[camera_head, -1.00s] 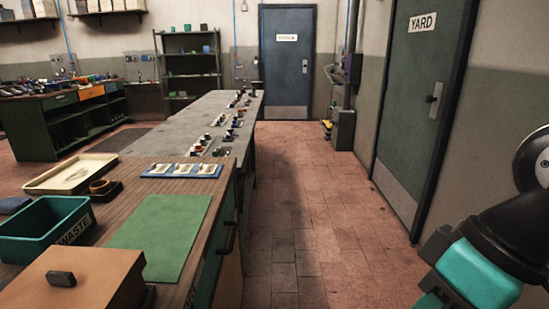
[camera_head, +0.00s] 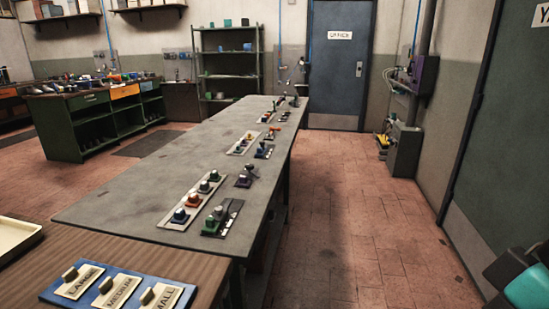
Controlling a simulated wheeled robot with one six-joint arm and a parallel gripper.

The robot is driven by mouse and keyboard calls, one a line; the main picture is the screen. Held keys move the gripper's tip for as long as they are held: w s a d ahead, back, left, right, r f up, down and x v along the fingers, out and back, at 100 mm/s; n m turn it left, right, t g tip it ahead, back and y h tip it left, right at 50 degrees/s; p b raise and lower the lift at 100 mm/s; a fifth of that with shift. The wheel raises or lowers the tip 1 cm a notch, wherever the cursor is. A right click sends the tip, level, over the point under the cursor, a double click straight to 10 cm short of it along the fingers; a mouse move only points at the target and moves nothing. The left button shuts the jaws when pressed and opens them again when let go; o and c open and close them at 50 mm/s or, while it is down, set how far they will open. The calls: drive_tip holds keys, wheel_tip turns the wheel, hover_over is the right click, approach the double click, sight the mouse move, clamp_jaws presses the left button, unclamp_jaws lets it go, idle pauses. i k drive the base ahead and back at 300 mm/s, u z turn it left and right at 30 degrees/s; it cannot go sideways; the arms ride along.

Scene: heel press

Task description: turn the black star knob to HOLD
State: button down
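The long grey bench (camera_head: 140,190) carries several small control panels along its right side. The nearest panel (camera_head: 178,226) has a row of coloured bases with pale and dark knobs. Beside it is a panel with a dark scale plate (camera_head: 231,216) and a green block. A small dark control (camera_head: 246,178) sits just beyond them. More panels lie farther along, one of them pale (camera_head: 243,144). I cannot tell which control is the black star knob, and no HOLD marking is readable. My gripper is out of view; only a teal and black part of my arm shows at lower right.
A wooden counter (camera_head: 120,258) with a blue board (camera_head: 75,297) of labelled plates stands at near left. Open tiled floor (camera_head: 345,235) runs along the bench's right side. A purple box (camera_head: 420,75) and grey cabinet (camera_head: 404,150) stand by the right wall.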

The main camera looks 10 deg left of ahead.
sight(249, 166)
drive_tip(key=i, duration=2.5)
drive_tip(key=u, duration=1.95)
